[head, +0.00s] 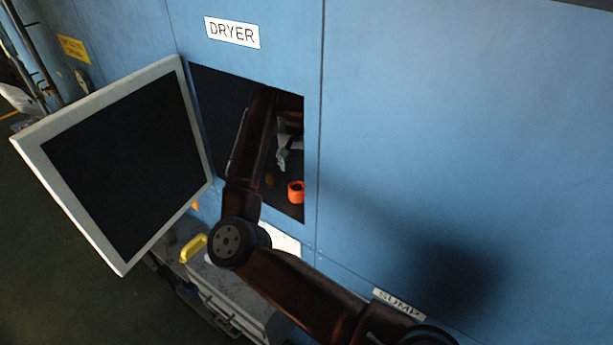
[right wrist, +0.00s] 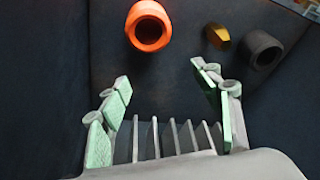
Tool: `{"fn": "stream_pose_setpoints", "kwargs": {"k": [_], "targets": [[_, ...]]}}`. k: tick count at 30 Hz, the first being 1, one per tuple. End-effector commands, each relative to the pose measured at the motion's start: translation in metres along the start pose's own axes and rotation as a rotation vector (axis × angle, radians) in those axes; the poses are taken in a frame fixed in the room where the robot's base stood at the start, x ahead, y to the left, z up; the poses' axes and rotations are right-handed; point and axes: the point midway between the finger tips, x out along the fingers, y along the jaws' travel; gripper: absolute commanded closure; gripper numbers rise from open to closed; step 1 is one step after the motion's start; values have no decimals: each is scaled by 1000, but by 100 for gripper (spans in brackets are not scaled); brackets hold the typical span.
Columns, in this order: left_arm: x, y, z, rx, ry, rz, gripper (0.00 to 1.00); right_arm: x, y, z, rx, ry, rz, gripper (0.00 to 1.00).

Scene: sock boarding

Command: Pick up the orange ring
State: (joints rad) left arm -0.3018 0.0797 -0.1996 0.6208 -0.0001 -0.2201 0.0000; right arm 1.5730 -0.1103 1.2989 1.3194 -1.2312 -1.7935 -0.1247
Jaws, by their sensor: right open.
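The orange ring (head: 296,192) lies on the dark floor inside the dryer opening, near its lower right corner. In the right wrist view the orange ring (right wrist: 148,27) is at the top, beyond the fingertips and a little left of the gap's middle. My right arm reaches in through the opening. My right gripper (head: 283,155) is inside, behind the ring in the head view and partly in shadow. In the right wrist view its green-padded fingers (right wrist: 160,80) are spread with nothing between them. My left gripper is not in view.
A yellow piece (right wrist: 219,36) and a dark grey ring (right wrist: 262,50) lie right of the orange ring. The dryer door (head: 120,160) stands open at left. The opening's edges (head: 304,150) closely surround my arm. A yellow handle (head: 194,247) is below.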

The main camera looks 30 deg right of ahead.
Motion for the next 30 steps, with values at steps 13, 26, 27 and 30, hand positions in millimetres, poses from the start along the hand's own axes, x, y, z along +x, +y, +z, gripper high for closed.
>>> {"fn": "stream_pose_setpoints", "kwargs": {"k": [13, 26, 27, 30], "targets": [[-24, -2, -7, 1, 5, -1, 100, 8, -13, 47, -89, -160, 4, 42], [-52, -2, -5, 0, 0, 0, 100, 56, -13, 54, -86, -156, 4, 42], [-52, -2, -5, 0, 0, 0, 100, 58, -13, 55, -86, -156, 4, 42], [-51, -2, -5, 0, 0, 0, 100, 59, -13, 55, -86, -155, 4, 42]]}}
